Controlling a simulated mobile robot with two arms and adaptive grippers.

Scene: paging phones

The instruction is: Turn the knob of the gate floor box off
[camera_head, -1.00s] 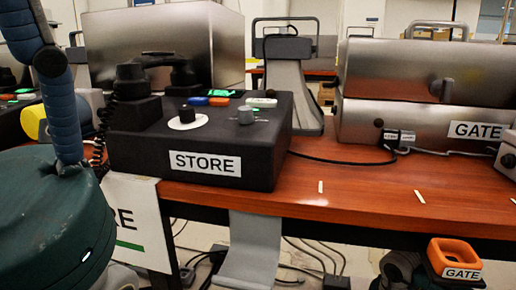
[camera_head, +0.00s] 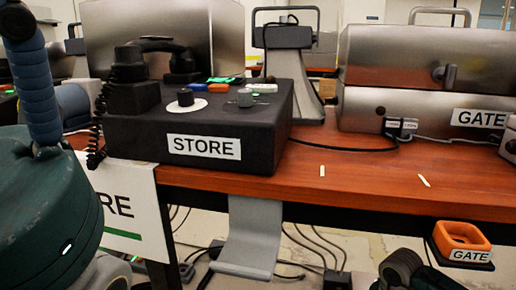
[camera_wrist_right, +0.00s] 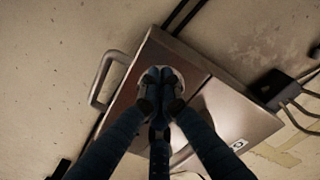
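In the right wrist view a flat metal box (camera_wrist_right: 215,95) lies on the floor, with a handle on its left side and a partly hidden white label near its lower right edge. I take it for the gate floor box. My right gripper (camera_wrist_right: 161,90) is over its upper left part, fingertips close together in front of a pale round disc. The fingers hide whatever stands on the disc, so I cannot see a knob or tell whether they grip one.
On the wooden table stand a black STORE phone box (camera_head: 225,120) with its own knobs and a metal GATE case (camera_head: 420,70). An orange GATE-labelled holder (camera_head: 461,237) hangs at the table's front right. Cables (camera_wrist_right: 294,95) run to a black block right of the floor box.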

